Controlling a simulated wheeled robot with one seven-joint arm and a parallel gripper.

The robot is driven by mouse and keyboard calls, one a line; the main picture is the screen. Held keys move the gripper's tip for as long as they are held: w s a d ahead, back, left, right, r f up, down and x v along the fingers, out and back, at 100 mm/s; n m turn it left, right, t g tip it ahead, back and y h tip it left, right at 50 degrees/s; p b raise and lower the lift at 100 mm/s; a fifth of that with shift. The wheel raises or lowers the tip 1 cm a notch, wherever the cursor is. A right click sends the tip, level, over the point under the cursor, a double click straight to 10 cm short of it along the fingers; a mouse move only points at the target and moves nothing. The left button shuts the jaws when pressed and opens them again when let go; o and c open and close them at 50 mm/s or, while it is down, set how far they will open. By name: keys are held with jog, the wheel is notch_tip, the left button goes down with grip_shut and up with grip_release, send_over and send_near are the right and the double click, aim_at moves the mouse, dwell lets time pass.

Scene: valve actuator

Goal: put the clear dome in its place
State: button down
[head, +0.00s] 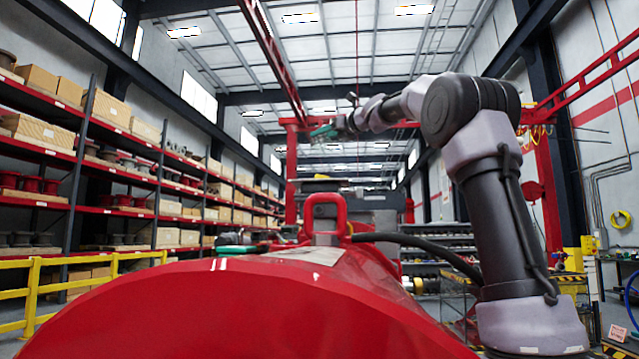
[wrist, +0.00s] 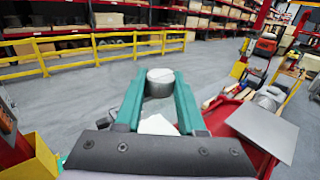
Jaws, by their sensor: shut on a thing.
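My gripper (wrist: 158,88) has two teal fingers, and they are shut on a pale grey, rounded piece, the clear dome (wrist: 160,76), at their tips. The dome is held up over the grey floor, with nothing seen touching it from below. In the head view my gripper (head: 324,132) shows small and teal at the end of my raised arm, high above the red surface in front. The dome cannot be made out there. I cannot tell where the dome's place is in either view.
A yellow railing (wrist: 95,45) runs before the shelves (wrist: 75,15) in the wrist view. A grey plate (wrist: 262,130) and a silvery round part (wrist: 269,97) are at the right. A yellow box (wrist: 35,160) is at lower left.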

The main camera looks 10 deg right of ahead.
notch_tip(320, 180, down, 10)
jog(key=shift+s+r, duration=0.1)
jog(key=shift+r, duration=0.05)
dwell(0.3)
jog(key=c, duration=0.5)
grip_release()
jog(key=shift+s+d, duration=0.1)
jog(key=shift+d, duration=0.05)
jog(key=v, duration=1.1)
jog(key=shift+s+d, duration=0.2)
jog(key=shift+s, duration=0.15)
